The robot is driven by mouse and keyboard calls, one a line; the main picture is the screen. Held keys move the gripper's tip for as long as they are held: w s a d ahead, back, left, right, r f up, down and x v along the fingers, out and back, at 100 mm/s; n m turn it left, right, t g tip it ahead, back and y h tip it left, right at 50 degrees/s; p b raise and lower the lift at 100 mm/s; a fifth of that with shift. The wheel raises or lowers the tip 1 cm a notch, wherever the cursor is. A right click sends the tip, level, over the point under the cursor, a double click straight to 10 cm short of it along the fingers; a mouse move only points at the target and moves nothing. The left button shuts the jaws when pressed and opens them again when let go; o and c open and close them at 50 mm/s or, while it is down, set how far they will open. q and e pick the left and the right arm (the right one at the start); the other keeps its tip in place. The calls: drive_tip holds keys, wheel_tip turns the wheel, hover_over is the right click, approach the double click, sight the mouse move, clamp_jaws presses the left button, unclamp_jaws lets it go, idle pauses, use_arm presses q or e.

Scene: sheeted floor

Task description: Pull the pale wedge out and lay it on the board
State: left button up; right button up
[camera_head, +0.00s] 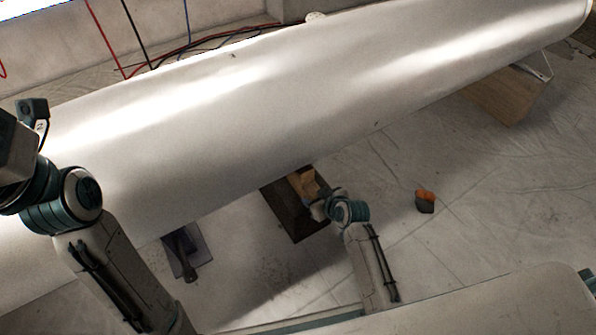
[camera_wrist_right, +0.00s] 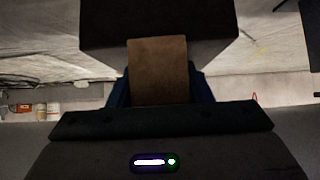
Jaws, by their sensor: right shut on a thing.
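A tan wooden piece, apparently the pale wedge (camera_head: 303,180), is at the near lower edge of the big white cylinder, over a dark flat board (camera_head: 297,222). My right gripper (camera_head: 317,197) is shut on it. In the right wrist view, the wedge (camera_wrist_right: 158,70) shows as a brown slab between my blue fingers (camera_wrist_right: 160,92), with a dark block-like surface (camera_wrist_right: 105,25) beyond it. I cannot tell whether the wedge touches the cylinder or the board. My left arm comes in from the left; its fingertips are not visible.
The white cylinder (camera_head: 300,90) spans the view. A tan wooden block (camera_head: 505,95) is under its right end. An orange and dark lump (camera_head: 425,201) lies on the sheeted floor at right. A dark tool on a greyish plate (camera_head: 192,258) lies at left. Floor at right is mostly clear.

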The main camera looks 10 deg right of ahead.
drive_tip(key=s+d+p, duration=0.4)
drive_tip(key=s+p, duration=0.1)
drive_tip(key=s, duration=0.7)
drive_tip(key=shift+s+d+r+p, duration=0.2)
drive_tip(key=shift+d+r+p, duration=0.05)
drive_tip(key=shift+r+p, duration=0.15)
idle(0.4)
idle(0.5)
